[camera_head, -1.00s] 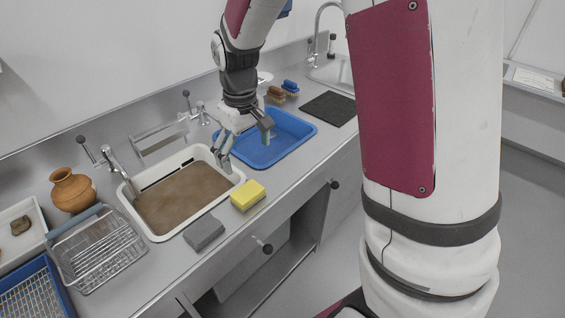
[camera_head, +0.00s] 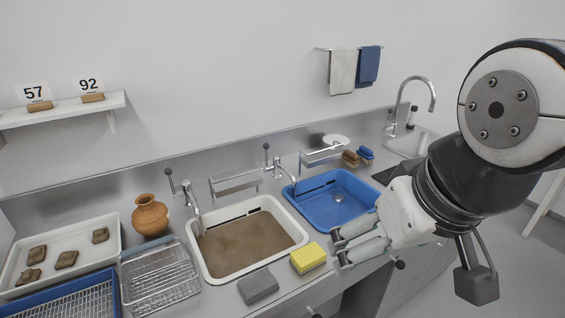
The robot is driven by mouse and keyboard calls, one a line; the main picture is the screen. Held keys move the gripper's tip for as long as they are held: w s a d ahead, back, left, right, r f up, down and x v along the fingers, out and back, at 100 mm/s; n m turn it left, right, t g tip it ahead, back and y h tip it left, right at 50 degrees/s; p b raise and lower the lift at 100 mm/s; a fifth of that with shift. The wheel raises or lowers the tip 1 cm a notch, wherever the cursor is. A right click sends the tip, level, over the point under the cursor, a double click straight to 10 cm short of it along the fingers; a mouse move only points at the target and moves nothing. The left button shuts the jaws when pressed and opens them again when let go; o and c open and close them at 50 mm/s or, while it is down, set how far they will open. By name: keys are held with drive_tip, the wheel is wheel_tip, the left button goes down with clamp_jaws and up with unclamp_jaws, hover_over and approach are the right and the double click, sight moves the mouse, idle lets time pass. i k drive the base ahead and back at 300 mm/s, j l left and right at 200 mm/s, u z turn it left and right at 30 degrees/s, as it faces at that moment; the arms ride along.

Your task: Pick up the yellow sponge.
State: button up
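The yellow sponge (camera_head: 308,258) lies on the metal counter's front edge, between the white basin of brown water and the blue basin. A grey sponge or block (camera_head: 258,286) lies to its left. My gripper (camera_head: 338,248) is just right of the yellow sponge in the picture, pointing left, with its fingers apart and nothing seen between them. The fingertips appear close to the sponge's right side, but I cannot tell their height or depth from it. The sponge is fully visible.
The white basin (camera_head: 299,234) and blue basin (camera_head: 372,190) sit in the counter. A wire rack (camera_head: 160,277), a clay pot (camera_head: 150,216) and a white tray with sherds (camera_head: 70,284) stand left. Brushes (camera_head: 358,156) lie behind the blue basin. Taps rise behind the basins.

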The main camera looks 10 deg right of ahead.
sight(306, 259)
drive_tip(key=i+l, duration=0.15)
drive_tip(key=l, duration=0.25)
drive_tip(key=i+l, duration=0.1)
drive_tip(key=l, duration=0.25)
drive_tip(key=i+l+u, duration=0.1)
drive_tip(key=l, duration=0.3)
drive_tip(key=i+l, duration=0.15)
drive_tip(key=l, duration=0.25)
drive_tip(key=i+l, duration=0.1)
drive_tip(key=l, duration=0.3)
